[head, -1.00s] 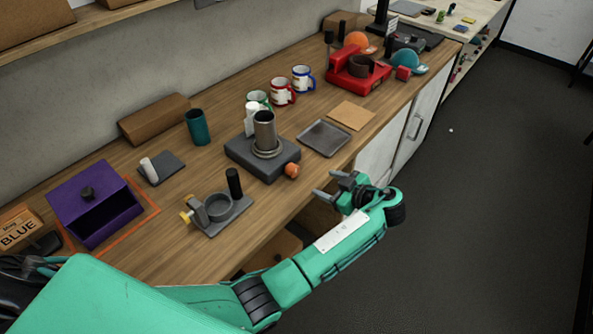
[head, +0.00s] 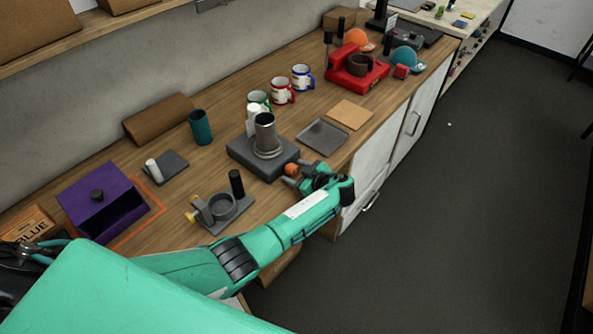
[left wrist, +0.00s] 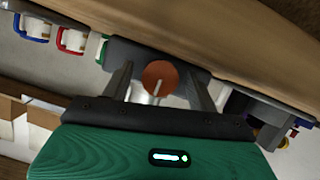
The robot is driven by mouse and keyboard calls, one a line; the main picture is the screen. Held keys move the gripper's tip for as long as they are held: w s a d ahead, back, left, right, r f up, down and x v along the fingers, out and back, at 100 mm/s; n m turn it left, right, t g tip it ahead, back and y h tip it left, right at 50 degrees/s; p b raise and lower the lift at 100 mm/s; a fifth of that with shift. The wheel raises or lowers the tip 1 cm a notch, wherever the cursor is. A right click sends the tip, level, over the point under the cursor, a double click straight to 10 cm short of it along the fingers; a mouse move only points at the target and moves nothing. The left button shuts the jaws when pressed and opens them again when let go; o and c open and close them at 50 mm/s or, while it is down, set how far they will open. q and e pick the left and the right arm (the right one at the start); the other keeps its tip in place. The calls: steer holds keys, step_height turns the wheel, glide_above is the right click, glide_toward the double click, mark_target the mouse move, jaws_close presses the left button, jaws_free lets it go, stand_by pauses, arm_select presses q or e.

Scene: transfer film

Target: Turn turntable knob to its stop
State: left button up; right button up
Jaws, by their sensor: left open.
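The turntable is a dark grey block (head: 248,160) with a metal cylinder (head: 265,134) standing on its top, on the wooden counter. Its orange-brown round knob (head: 291,169) is on the side facing me. In the left wrist view the knob (left wrist: 160,76) shows a pale line across its face. My left gripper (head: 297,174) is at the knob. In the left wrist view its open fingers (left wrist: 160,88) stand on either side of the knob, with a gap at each side. My right gripper is not in view.
A grey tray (head: 322,137) lies right of the turntable. A grey fixture with a ring and black handle (head: 221,208) stands to the left, near the front edge. Three mugs (head: 283,91) stand behind. White cabinet fronts (head: 365,181) are below the counter.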

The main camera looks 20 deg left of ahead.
arm_select(q)
steer(key=c, duration=1)
steer(key=shift+f+m+b, duration=0.15)
steer(key=shift+m+b, duration=0.15)
steer(key=shift+b, duration=0.25)
steer(key=m+g+b, duration=0.1)
steer(key=b, duration=0.1)
steer(key=shift+w+m+g+y+b, duration=0.15)
steer(key=shift+m+g+y+b, duration=0.15)
steer(key=shift+b, duration=0.05)
steer(key=shift+m+g+b, duration=0.3)
steer(key=shift+m+b, duration=0.2)
steer(key=shift+b, duration=0.1)
steer(key=shift+r+m, duration=0.2)
steer(key=shift+m, duration=0.1)
steer(key=o, duration=1)
